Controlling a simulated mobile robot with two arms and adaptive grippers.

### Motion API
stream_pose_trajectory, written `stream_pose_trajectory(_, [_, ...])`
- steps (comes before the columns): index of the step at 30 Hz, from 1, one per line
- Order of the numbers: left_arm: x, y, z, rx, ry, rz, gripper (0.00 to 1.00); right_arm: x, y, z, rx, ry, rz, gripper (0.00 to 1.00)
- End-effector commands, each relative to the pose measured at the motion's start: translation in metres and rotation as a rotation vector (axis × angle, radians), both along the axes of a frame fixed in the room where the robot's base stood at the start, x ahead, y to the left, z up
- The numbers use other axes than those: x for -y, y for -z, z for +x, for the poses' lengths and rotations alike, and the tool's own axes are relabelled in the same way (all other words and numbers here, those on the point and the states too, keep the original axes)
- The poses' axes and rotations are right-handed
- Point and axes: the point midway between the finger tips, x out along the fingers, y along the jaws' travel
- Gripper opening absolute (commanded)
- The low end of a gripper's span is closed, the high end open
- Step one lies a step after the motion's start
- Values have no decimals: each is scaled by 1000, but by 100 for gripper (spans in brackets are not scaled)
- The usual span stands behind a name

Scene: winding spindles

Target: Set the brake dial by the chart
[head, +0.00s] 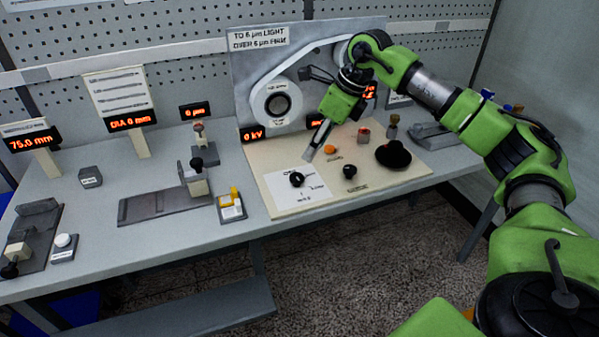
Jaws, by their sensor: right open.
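A black knob (297,179) sits on a white marked card (310,190) on the cream board; it looks like the brake dial, but its lettering is too small to read. A sign reading "TO 6 µm LIGHT, OVER 6 µm FIRM" (258,38) is on the grey upright panel (245,85). A small display reads 0 µm (195,111). My right gripper (310,155) points down above the board, behind the knob and slightly to its right, apart from it and empty. Its fingers are seen nearly edge-on. My left gripper is not in view.
A white reel (277,104) is on the panel. Measuring fixtures (196,180) stand to the left.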

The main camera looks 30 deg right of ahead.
Motion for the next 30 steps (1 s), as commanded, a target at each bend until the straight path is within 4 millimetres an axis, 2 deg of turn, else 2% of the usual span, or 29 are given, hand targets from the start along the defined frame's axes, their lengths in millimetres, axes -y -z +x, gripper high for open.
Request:
stream_pose_trajectory(9, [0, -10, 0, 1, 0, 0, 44, -15, 63, 22, -2, -1, 2, 43])
stream_pose_trajectory(15, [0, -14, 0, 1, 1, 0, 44, -21, 92, 32, -1, -1, 3, 43])
stream_pose_trajectory(21, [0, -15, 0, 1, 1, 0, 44, -24, 103, 37, 2, -1, 2, 43])
stream_pose_trajectory(29, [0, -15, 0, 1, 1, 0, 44, -24, 105, 37, 2, -1, 2, 43])
stream_pose_trajectory(30, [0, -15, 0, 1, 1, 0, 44, -24, 105, 37, 2, -2, 3, 36])
